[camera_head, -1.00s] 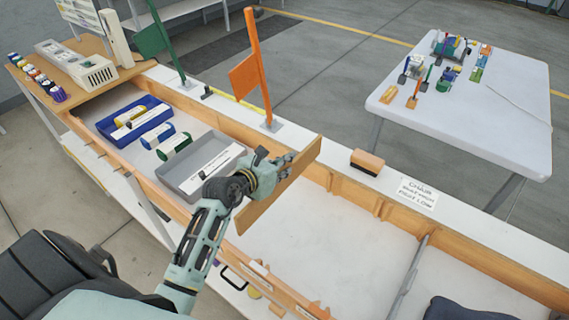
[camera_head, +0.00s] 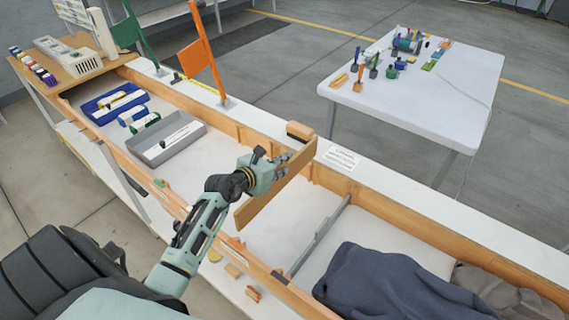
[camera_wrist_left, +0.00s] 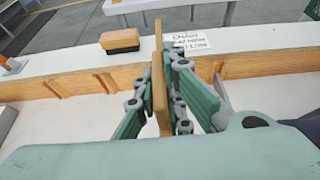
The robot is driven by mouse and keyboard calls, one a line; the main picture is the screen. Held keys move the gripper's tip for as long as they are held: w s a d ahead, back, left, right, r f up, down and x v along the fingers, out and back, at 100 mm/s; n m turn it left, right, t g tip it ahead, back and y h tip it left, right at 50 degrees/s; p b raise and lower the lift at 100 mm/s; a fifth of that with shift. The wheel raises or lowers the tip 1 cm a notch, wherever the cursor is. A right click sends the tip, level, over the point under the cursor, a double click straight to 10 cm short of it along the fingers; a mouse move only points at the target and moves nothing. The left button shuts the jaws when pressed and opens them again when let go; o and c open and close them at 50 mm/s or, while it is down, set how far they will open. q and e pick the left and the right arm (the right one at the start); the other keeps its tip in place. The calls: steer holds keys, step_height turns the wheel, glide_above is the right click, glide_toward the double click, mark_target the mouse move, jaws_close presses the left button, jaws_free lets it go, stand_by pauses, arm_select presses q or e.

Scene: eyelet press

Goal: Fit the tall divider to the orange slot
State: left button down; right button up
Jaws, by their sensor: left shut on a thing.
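My left gripper (camera_head: 272,168) is shut on a flat wooden divider (camera_head: 268,204) and holds it over the long drawer. The divider stands on edge, running across the drawer from front to back. It also shows edge-on between the fingers in the left wrist view (camera_wrist_left: 160,85). I cannot tell whether its lower edge touches the drawer floor. The orange flag (camera_head: 192,58) stands on the drawer's back ledge, left of the divider. Slots between wooden blocks line the drawer's inner back wall (camera_head: 328,178). My right gripper is not in view.
A grey divider (camera_head: 320,236) stands across the drawer to the right, with dark cloth (camera_head: 385,285) beyond it. Grey (camera_head: 180,150) and blue (camera_head: 95,110) trays sit at the left. A brush-like block (camera_head: 299,131) and a paper label (camera_head: 341,157) lie on the back ledge.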

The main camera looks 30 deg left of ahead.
arm_select(q)
steer(key=shift+a, duration=0.3)
steer(key=shift+d+r+p, duration=0.1)
steer(key=shift+d+p, duration=0.05)
steer(key=shift+p, duration=0.15)
step_height(320, 180, down, 2)
steer(key=shift+f+b, duration=0.1)
steer(key=shift+b, duration=0.75)
step_height(320, 180, down, 4)
steer(key=b, duration=0.2)
steer(key=shift+r+b, duration=0.2)
steer(key=shift+b, duration=0.15)
steer(key=shift+f, duration=0.1)
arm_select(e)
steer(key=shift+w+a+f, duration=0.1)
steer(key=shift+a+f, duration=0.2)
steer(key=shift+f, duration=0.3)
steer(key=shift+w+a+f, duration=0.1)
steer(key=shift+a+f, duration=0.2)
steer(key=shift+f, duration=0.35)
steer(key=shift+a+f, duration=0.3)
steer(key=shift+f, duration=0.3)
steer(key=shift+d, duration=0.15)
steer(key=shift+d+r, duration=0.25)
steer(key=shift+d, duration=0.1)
arm_select(q)
steer(key=shift+p, duration=0.45)
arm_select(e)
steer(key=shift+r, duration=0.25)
